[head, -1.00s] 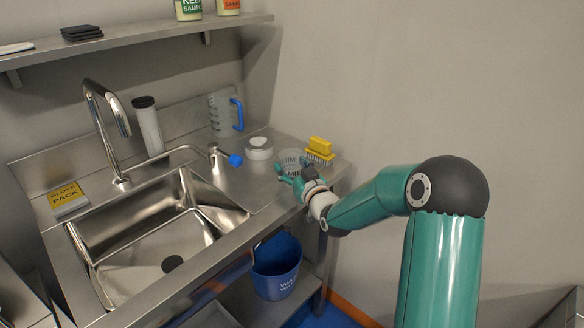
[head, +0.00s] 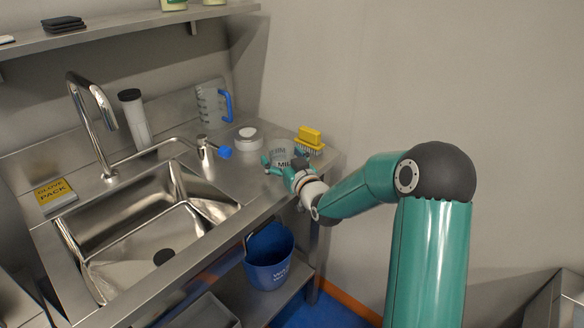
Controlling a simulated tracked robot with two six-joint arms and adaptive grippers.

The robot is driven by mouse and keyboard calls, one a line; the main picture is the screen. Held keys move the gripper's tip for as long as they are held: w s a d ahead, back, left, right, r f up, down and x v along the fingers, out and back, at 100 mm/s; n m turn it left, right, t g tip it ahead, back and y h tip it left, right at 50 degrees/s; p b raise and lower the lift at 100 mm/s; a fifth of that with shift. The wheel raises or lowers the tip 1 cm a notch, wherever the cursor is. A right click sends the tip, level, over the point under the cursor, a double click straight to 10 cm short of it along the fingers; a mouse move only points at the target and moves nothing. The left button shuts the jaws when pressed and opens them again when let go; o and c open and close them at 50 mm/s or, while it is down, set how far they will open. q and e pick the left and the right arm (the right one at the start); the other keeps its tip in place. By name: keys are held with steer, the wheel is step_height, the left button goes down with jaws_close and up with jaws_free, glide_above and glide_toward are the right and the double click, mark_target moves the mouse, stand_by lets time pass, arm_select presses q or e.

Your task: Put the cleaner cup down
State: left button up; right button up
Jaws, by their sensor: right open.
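A clear cup with dark lettering (head: 281,150) stands on the right part of the steel counter, in front of the yellow brush. My right gripper (head: 277,164) is open, its green fingers at the near side of the cup. The fingers overlap the cup in this view, so I cannot tell whether they touch it. The cup looks upright, and its lower part is partly hidden by the fingers. My left gripper is not in view.
A yellow brush (head: 309,137), a white round container (head: 248,138) and a jug with a blue handle (head: 210,104) stand near the cup. The faucet (head: 90,100) and sink (head: 140,225) are left. A blue bucket (head: 270,262) sits below the counter.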

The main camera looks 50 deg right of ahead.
steer(key=b+v, duration=0.2)
steer(key=v, duration=1)
